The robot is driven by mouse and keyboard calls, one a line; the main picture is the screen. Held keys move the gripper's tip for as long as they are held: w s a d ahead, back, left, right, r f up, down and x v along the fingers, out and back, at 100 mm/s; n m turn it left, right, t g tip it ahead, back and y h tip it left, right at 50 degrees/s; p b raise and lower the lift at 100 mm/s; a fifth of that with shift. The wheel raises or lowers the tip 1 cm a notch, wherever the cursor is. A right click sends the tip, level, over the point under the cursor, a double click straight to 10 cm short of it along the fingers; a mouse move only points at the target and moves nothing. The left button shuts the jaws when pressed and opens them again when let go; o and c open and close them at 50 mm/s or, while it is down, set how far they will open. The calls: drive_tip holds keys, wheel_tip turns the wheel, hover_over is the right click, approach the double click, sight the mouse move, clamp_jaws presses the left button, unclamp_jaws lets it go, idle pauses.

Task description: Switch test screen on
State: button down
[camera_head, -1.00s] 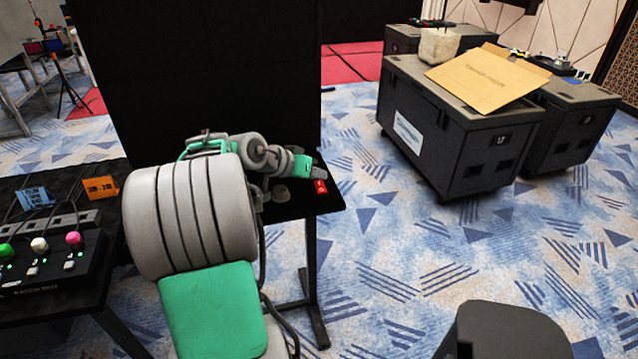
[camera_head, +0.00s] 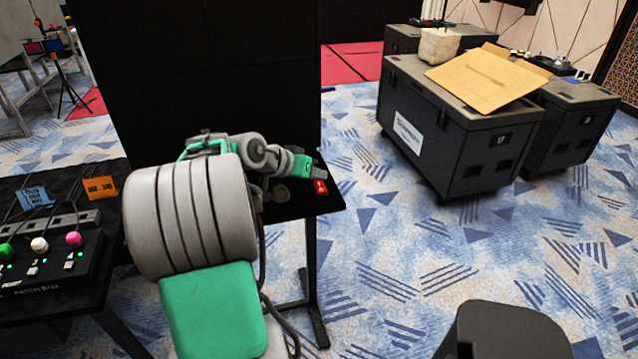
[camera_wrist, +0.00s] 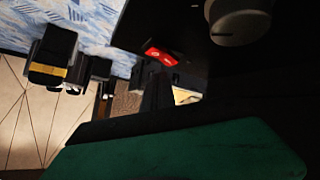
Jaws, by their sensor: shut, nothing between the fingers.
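A tall black screen (camera_head: 140,70) stands behind my arm; its face is dark, with no picture on it. A small red rocker switch (camera_head: 320,187) sits near the right end of the black shelf in front of it. The switch also shows in the wrist view (camera_wrist: 161,56), close to a grey round knob (camera_wrist: 238,20). My gripper (camera_head: 318,173) is just above and beside the red switch, shut and empty. In the wrist view its dark fingers (camera_wrist: 157,92) show below the switch. I cannot tell whether they touch it.
A black patch box (camera_head: 50,265) with several coloured knobs and small switches sits on the table at left, near an orange tag (camera_head: 100,188) and a blue tag (camera_head: 36,197). Black road cases (camera_head: 450,130) stand at right, with a cardboard sheet (camera_head: 488,80) on top. Open carpet lies between.

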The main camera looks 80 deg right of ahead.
sight(318, 191)
drive_tip(key=shift+f, duration=0.1)
drive_tip(key=shift+w+d+f+b, duration=0.1)
drive_tip(key=shift+w+f+b, duration=0.1)
drive_tip(key=shift+f+b, duration=0.1)
drive_tip(key=shift+d+f, duration=0.1)
drive_tip(key=shift+f, duration=0.3)
idle(0.5)
drive_tip(key=shift+r, duration=0.1)
drive_tip(key=shift+s+a+r, duration=0.1)
drive_tip(key=shift+a+r, duration=0.1)
drive_tip(key=shift+r, duration=0.55)
drive_tip(key=shift+s+a+r+p, duration=0.15)
drive_tip(key=shift+a+r+p, duration=0.1)
drive_tip(key=shift+r+p, duration=0.45)
drive_tip(key=shift+s+a+r+p, duration=0.1)
drive_tip(key=shift+a+r+p, duration=0.2)
drive_tip(key=shift+r, duration=0.6)
drive_tip(key=shift+s+a+r+p, duration=0.15)
drive_tip(key=shift+r+p, duration=0.45)
drive_tip(key=shift+r, duration=0.2)
